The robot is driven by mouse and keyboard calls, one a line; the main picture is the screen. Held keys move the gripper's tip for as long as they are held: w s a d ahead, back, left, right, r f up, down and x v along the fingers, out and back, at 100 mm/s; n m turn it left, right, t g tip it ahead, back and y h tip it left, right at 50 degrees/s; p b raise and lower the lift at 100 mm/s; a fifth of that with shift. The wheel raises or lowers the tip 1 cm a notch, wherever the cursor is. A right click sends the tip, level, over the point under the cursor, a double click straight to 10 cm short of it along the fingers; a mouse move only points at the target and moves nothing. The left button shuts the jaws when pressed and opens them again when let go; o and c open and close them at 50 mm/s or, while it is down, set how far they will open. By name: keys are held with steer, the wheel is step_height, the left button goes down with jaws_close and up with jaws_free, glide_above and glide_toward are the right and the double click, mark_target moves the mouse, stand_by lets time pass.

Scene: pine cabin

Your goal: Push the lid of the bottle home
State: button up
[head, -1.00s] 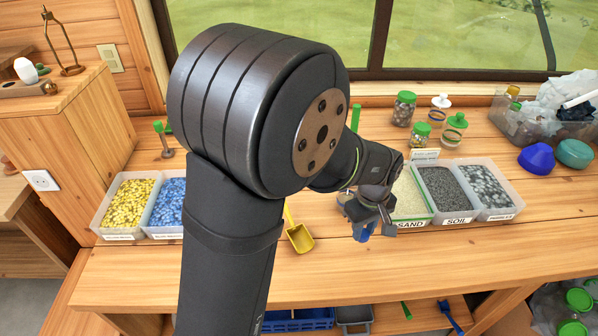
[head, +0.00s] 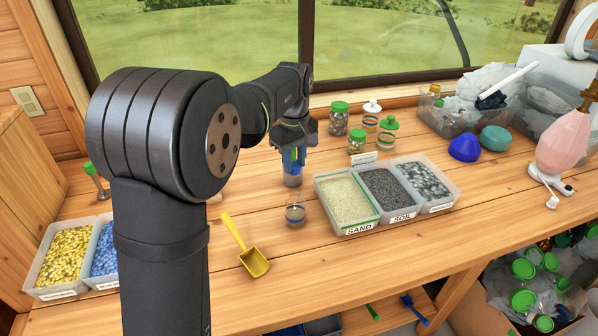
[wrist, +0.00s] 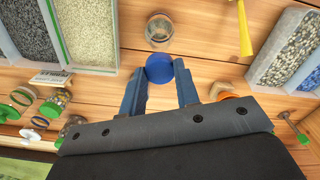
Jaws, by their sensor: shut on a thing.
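Several green-lidded jars (head: 339,118) stand behind.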

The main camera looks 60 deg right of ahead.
mark_target(295, 176)
steer(key=shift+f, duration=0.15)
steer(key=shift+f, duration=2.15)
steer(key=shift+f, duration=0.4)
steer(key=shift+f, duration=0.8)
steer(key=o, duration=1.1)
steer(key=shift+o, duration=0.2)
